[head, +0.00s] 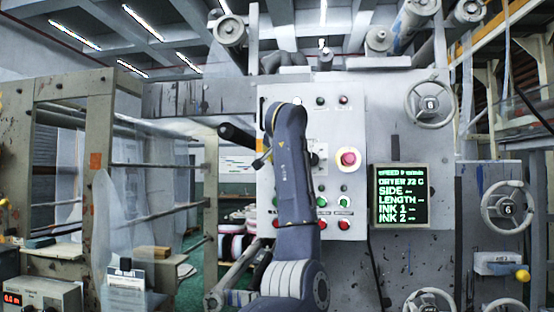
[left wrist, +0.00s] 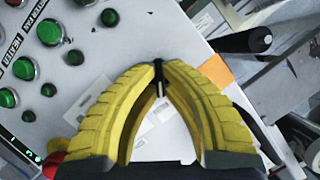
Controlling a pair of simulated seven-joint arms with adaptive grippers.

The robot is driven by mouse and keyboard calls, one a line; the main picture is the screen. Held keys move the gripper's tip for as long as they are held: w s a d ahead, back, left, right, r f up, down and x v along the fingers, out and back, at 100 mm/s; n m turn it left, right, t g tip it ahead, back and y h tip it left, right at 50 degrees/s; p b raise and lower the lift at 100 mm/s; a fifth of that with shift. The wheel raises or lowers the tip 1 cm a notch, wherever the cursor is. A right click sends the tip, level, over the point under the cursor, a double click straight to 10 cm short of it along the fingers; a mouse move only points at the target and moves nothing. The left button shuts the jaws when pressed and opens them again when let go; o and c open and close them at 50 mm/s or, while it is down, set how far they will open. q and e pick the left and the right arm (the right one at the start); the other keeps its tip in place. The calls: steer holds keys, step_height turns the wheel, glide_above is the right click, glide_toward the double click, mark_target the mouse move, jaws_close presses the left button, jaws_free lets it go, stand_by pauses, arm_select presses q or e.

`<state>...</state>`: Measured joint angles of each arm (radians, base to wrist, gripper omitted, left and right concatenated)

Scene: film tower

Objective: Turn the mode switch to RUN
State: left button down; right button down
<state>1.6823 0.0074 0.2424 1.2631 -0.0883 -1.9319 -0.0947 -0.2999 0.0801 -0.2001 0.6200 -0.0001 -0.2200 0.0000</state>
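The grey control panel (head: 333,105) stands in the middle of the head view. A dark rotary switch (head: 319,156) on a light plate, apparently the mode switch, shows just right of my raised arm, which hides part of it. No RUN mark is readable. In the head view my arm mostly hides this gripper. My right gripper is not in view.
A red button (head: 348,157) sits right of the switch, with green and red buttons (head: 343,201) below. A black handle (head: 237,136) sticks out left of the panel; it also shows in the left wrist view (left wrist: 246,41). A green-text screen (head: 401,196) and handwheels (head: 430,103) stand right.

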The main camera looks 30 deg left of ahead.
arm_select(q)
steer(key=shift+m+y, duration=0.4)
steer(key=shift+m, duration=0.2)
stand_by(0.3)
steer(key=c, duration=1.5)
jaws_free()
steer(key=v, duration=1.2)
steer(key=shift+d, duration=0.1)
steer(key=shift+f, duration=0.1)
